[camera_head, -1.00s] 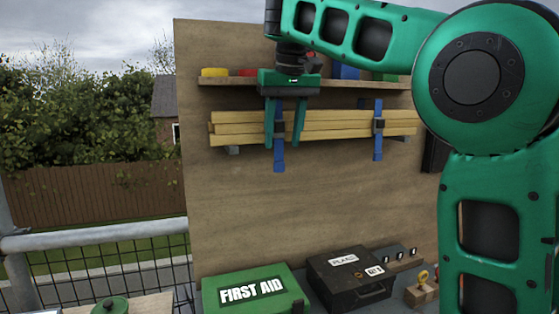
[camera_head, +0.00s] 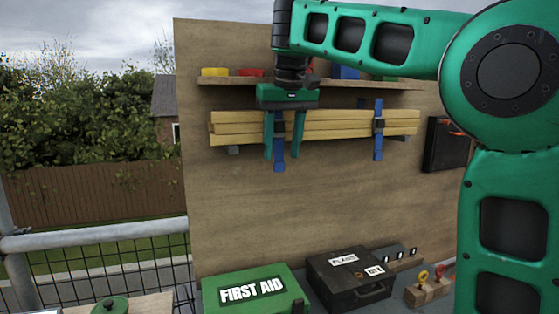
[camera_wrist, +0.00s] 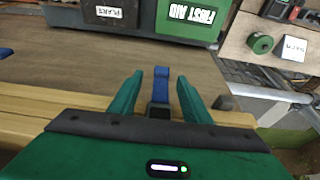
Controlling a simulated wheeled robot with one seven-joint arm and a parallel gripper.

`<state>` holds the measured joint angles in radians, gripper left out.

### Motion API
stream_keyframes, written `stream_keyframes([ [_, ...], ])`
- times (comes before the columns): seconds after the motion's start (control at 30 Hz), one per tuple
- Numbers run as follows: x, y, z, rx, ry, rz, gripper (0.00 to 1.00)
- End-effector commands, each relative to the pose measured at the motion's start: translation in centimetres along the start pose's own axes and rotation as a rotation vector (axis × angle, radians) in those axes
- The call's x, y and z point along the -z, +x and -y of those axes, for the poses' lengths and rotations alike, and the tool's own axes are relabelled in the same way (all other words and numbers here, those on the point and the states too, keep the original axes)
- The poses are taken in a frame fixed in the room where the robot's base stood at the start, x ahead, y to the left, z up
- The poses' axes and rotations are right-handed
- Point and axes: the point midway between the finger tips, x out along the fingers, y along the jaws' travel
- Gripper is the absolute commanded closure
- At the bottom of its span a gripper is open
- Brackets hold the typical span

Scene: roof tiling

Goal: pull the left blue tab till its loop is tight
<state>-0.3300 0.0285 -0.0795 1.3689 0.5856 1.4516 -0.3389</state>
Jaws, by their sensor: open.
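The left blue strap hangs in front of a bundle of yellow wood battens (camera_head: 340,128), and its blue tab (camera_head: 279,165) ends below them. A dark buckle (camera_wrist: 158,110) sits on this strap. My gripper (camera_head: 281,154) is open, pointing down, with one finger on each side of the strap. In the wrist view, the tab (camera_wrist: 163,77) shows between the fingertips (camera_wrist: 168,78), with gaps beside it. I cannot tell how slack the loop is, as the gripper covers its upper part. The right blue strap (camera_head: 378,148) hangs around the battens farther right.
A shelf (camera_head: 225,82) with coloured items runs above the battens on a plywood board (camera_head: 230,210). Below stand a green first aid box (camera_head: 250,290) and a dark case (camera_head: 345,278). A black box (camera_head: 445,145) is at the right. The board below the battens is clear.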

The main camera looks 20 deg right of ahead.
Motion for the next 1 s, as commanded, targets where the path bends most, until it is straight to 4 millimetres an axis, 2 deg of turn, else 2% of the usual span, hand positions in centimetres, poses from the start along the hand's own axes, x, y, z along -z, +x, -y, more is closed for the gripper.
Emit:
stream_keyframes([
  [0.17,-0.1,0.4,0.0,-0.001,0.002,-0.003,0.56],
  [0.57,0.0,2.7,0.2,-0.003,-0.001,-0.002,0.56],
  [0.93,0.0,3.0,0.3,-0.001,-0.001,-0.003,0.56],
  [0.97,0.0,3.0,0.3,-0.001,-0.001,-0.003,0.59],
  [1.0,0.0,3.0,0.3,-0.001,-0.001,-0.002,0.68],
])
